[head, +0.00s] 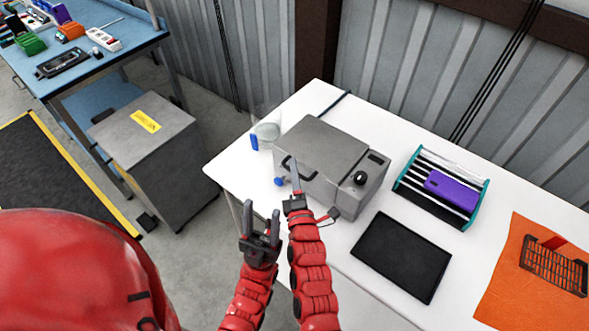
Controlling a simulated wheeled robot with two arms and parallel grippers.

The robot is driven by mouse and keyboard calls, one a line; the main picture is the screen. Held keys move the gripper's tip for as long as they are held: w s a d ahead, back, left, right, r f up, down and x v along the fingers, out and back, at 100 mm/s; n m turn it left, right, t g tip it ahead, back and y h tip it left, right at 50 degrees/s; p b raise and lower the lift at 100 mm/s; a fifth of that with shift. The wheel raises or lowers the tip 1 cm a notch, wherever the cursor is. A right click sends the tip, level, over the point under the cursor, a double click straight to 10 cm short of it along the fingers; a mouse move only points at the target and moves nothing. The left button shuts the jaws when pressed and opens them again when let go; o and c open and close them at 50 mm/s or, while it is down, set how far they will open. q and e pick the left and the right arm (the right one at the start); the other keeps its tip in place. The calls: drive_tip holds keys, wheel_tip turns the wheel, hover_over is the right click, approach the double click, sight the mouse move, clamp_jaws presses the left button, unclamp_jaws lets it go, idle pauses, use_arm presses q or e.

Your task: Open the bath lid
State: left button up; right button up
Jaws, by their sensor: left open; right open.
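The bath is a grey metal box (372,193) on the white table, with a black knob (360,178) on its right part. Its flat grey lid (325,145) looks shut. A dark handle (309,174) is at the lid's front left. My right gripper (295,176) is open at this handle, its finger overlapping it in the picture. I cannot tell whether they touch. My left gripper (262,212) is open and empty, lower and to the left, in front of the table edge and apart from the bath.
A clear beaker (267,131) stands left of the bath, and a blue tap (280,181) shows at its front. A black tray (401,257), a teal rack (402,187) with a purple item (452,190) and an orange mat (510,285) lie to the right.

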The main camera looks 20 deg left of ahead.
clamp_jaws()
drive_tip(key=shift+f, duration=0.1)
idle(1.4)
